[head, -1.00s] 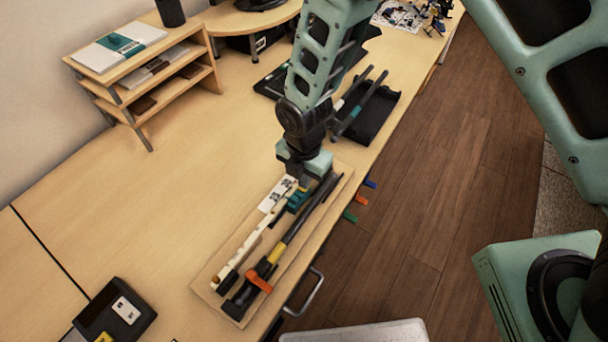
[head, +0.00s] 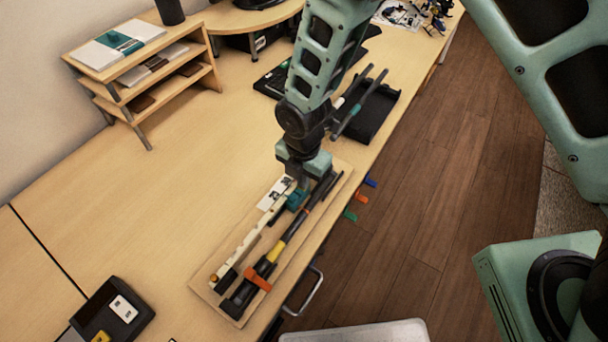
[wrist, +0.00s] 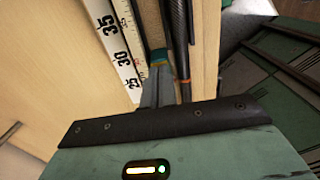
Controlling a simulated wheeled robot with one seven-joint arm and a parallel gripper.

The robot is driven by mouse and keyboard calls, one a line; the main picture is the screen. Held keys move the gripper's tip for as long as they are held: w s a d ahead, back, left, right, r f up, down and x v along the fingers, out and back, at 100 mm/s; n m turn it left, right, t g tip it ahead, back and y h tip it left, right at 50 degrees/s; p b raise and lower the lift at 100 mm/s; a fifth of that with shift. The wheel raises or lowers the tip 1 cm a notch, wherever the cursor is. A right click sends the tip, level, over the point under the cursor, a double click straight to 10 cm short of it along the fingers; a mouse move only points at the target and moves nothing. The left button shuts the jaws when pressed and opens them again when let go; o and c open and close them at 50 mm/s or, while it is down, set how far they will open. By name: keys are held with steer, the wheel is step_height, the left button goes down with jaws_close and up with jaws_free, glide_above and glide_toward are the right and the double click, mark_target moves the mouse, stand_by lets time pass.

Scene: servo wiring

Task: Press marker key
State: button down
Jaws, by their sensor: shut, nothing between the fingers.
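A small teal block (head: 296,200), which may be the marker key, sits on the wooden board (head: 207,289) beside a pale ruler-like strip (head: 250,238). My gripper (head: 303,186) points down over the far end of the board, with its shut fingertips right by the teal block. In the wrist view the shut grey fingers (wrist: 159,92) reach to a teal band (wrist: 158,56), between the numbered scale (wrist: 122,48) and a dark rod (wrist: 180,40). I cannot tell whether the tips touch it. The far end of the board is partly hidden by my gripper.
A dark tool with an orange clip (head: 257,280) lies along the board's right side. A black tray (head: 372,108) stands behind, near the table edge. A small black box (head: 139,317) is at the front left. A wooden shelf (head: 150,80) stands back left. The left tabletop is clear.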

step_height(320, 180, up, 14)
steer(key=p, duration=0.1)
stand_by(0.4)
stand_by(0.6)
steer(key=s+d+r+m, duration=0.5)
steer(key=s+r+m, duration=0.1)
steer(key=s+m, duration=0.3)
steer(key=s+d+r+m, duration=0.6)
steer(key=s+m, duration=0.3)
steer(key=m, duration=0.2)
steer(key=shift+d+r+m, duration=0.2)
steer(key=shift+d+m, duration=0.1)
stand_by(0.5)
